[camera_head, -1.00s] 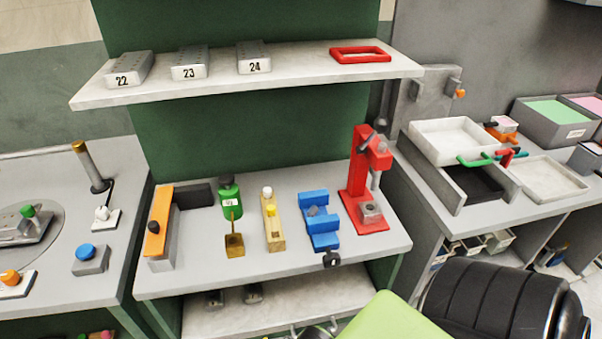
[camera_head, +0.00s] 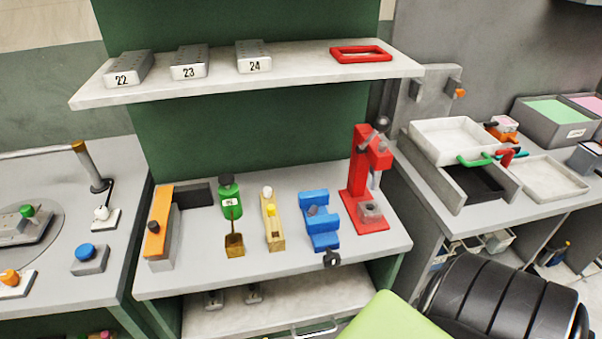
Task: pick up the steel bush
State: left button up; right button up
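No piece can be told with certainty as the steel bush. A small grey piece (camera_head: 314,210) sits in the top of the blue stepped fixture (camera_head: 322,232), which has a black knob at its front. A grey block (camera_head: 370,211) rests on the base of the red press (camera_head: 357,185), to the right of the blue fixture. Two small dark grey pieces, one at left (camera_head: 213,299) and one at right (camera_head: 254,294), are on the lower shelf (camera_head: 290,300), partly shaded by the bench. Neither of my grippers shows.
The grey bench (camera_head: 205,255) also holds an orange-topped block (camera_head: 158,225), a green bottle (camera_head: 230,198), a brass scoop (camera_head: 234,243) and a wooden fixture (camera_head: 272,222). Numbered blocks and a red frame (camera_head: 360,54) are on the upper shelf (camera_head: 300,72). White trays (camera_head: 553,180) are at right.

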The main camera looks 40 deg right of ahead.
aim_at(314, 209)
jog(key=k+l, duration=0.1)
jog(key=l, duration=0.35)
jog(key=k+l, duration=0.1)
jog(key=l, duration=0.75)
jog(key=k+l, duration=0.15)
jog(key=l, duration=0.3)
jog(key=k+l, duration=0.1)
jog(key=l, duration=0.35)
jog(key=k+l, duration=0.1)
jog(key=l, duration=0.8)
jog(key=k+u, duration=0.05)
